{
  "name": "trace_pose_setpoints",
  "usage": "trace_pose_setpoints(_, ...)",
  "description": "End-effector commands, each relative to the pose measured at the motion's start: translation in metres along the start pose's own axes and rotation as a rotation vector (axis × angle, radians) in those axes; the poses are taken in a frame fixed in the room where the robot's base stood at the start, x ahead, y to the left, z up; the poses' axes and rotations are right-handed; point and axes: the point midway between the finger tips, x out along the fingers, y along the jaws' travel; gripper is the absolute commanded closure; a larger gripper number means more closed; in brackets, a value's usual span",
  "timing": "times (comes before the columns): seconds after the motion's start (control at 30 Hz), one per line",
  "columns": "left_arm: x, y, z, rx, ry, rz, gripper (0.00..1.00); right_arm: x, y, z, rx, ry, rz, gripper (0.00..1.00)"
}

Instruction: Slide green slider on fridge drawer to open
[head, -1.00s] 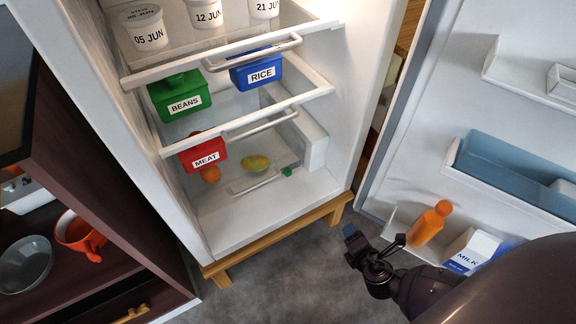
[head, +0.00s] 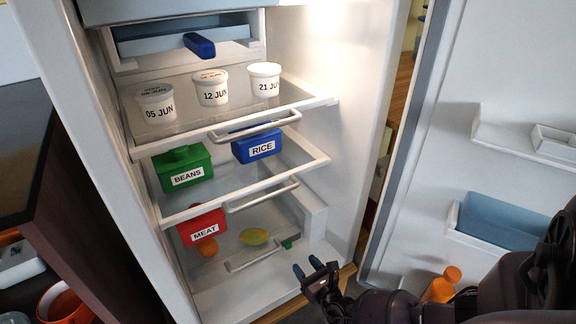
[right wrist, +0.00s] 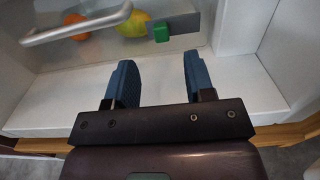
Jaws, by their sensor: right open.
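The green slider (head: 287,244) sits at the right end of the front of the clear bottom fridge drawer (head: 262,262), on a grey strip. It also shows as a green block in the right wrist view (right wrist: 161,32). The drawer has a pale bar handle (head: 252,260) and holds a yellow-green fruit (head: 254,237) and an orange (head: 207,247). My right gripper (head: 307,270) is open and empty, below and in front of the slider and apart from it. In the right wrist view its blue fingers (right wrist: 157,78) point toward the drawer front. My left gripper is not in view.
Shelves above hold a red MEAT box (head: 202,228), a green BEANS box (head: 182,168), a blue RICE box (head: 257,148) and labelled tubs (head: 211,90). The open fridge door (head: 450,150) stands at right, with an orange bottle (head: 441,286) low on it.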

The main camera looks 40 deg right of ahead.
Motion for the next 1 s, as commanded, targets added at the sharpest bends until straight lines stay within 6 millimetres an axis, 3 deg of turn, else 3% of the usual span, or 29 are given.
trace_pose_setpoints(0.2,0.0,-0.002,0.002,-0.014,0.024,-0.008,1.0,0.038,0.0,-0.003,-0.002,0.002,0.0,0.51)
trace_pose_setpoints(0.43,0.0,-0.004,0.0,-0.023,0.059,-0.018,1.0,0.069,0.0,-0.002,0.001,0.002,0.0,0.51)
trace_pose_setpoints(0.9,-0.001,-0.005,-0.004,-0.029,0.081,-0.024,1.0,0.082,0.0,0.0,0.002,0.001,0.0,0.51)
trace_pose_setpoints(1.0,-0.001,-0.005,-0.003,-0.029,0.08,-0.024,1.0,0.081,0.0,0.0,0.002,0.001,0.0,0.63)
